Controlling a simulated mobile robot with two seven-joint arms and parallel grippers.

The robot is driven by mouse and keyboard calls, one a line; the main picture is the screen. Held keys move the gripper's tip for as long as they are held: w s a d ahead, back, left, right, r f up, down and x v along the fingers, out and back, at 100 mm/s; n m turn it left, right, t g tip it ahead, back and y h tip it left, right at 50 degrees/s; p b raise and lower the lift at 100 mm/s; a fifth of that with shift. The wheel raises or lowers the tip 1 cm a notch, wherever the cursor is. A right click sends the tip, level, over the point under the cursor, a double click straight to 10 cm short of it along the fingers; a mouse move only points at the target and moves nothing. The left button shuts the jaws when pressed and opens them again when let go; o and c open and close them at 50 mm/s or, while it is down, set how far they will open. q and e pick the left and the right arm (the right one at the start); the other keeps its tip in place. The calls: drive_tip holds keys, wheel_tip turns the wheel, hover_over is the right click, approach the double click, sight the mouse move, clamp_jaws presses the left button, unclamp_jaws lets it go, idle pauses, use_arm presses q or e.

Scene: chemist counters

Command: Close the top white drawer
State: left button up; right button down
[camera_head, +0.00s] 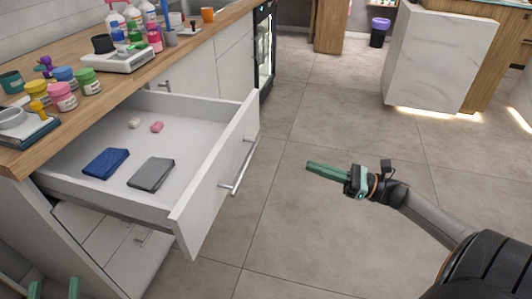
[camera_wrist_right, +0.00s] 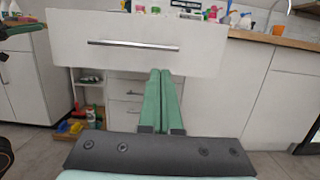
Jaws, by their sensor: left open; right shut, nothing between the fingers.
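The top white drawer (camera_head: 218,178) is pulled far out from under the wooden counter in the head view, with a long metal bar handle (camera_head: 238,168) on its front. Its front also fills the upper part of the right wrist view (camera_wrist_right: 205,58). My right gripper (camera_head: 309,166) is shut and empty, in front of the drawer and apart from it. In the right wrist view its green fingers (camera_wrist_right: 160,72) point at the lower edge of the drawer front, below the handle. My left gripper (camera_head: 54,289) is open at the bottom left edge, only its fingertips showing.
Inside the drawer lie a blue cloth-like item (camera_head: 106,163), a grey one (camera_head: 151,173) and two small objects. The counter (camera_head: 130,80) above holds a scale (camera_head: 120,58), jars and bottles. Lower drawers (camera_head: 120,243) sit beneath. The tiled floor to the right is clear.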

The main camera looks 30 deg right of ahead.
use_arm(q)
drive_tip(key=shift+s+d+r+m+t+h+b, duration=0.15)
drive_tip(key=shift+s+r+m+t+h, duration=0.2)
drive_tip(key=shift+r, duration=0.6)
drive_tip(key=shift+s+r+m+t+h+b, duration=0.2)
drive_tip(key=shift+s+r+m+t+h, duration=0.15)
drive_tip(key=shift+r, duration=0.6)
drive_tip(key=shift+s+d+r+m+t+h+b, duration=0.1)
drive_tip(key=shift+s+r+m+t+h+b, duration=0.2)
drive_tip(key=shift+r, duration=0.65)
use_arm(e)
drive_tip(key=x, duration=1.2)
use_arm(q)
drive_tip(key=shift+w, duration=0.15)
use_arm(e)
drive_tip(key=shift+w+a+r, duration=0.1)
drive_tip(key=shift+w+a, duration=0.1)
